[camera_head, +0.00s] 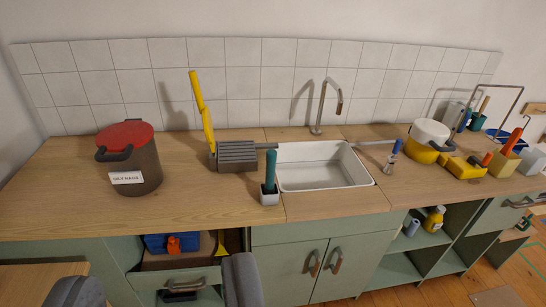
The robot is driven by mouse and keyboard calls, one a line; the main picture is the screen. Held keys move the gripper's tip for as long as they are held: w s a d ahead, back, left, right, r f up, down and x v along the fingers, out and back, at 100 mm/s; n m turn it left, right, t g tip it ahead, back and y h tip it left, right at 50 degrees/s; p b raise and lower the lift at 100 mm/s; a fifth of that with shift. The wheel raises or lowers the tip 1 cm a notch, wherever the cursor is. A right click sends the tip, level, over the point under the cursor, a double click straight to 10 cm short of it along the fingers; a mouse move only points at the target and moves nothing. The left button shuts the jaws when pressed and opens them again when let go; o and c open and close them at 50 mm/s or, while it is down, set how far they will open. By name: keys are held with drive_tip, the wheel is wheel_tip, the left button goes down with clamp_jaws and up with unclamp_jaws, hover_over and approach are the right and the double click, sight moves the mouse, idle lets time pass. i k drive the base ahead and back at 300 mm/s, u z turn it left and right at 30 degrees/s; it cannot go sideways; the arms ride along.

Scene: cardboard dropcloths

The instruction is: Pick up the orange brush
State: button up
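My gripper (158,284) shows as two dark grey fingers at the bottom left, wide apart with nothing held between them. An orange handle (512,141) stands tilted in a tan holder (503,163) at the far right of the counter. A smaller orange piece (487,158) is beside it, by a yellow block (462,168). Another orange piece (175,244) is by a blue box (157,243) in the open drawer below the counter at left. No bristles show, so I cannot tell which of these is the orange brush. My gripper is apart from the two at right.
The wooden counter (60,200) holds a dark pot with a red lid (127,135), a grey rack (237,156), a teal-handled tool in a cup (270,180), a white sink (320,165) and a yellow-and-white pot (428,142). Green cabinets (285,260) and open shelves (410,265) are below.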

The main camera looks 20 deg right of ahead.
sight(518, 132)
drive_tip(key=u, duration=0.25)
drive_tip(key=i, duration=0.2)
drive_tip(key=z, duration=2.3)
drive_tip(key=i, duration=2.9)
drive_tip(key=u, duration=0.15)
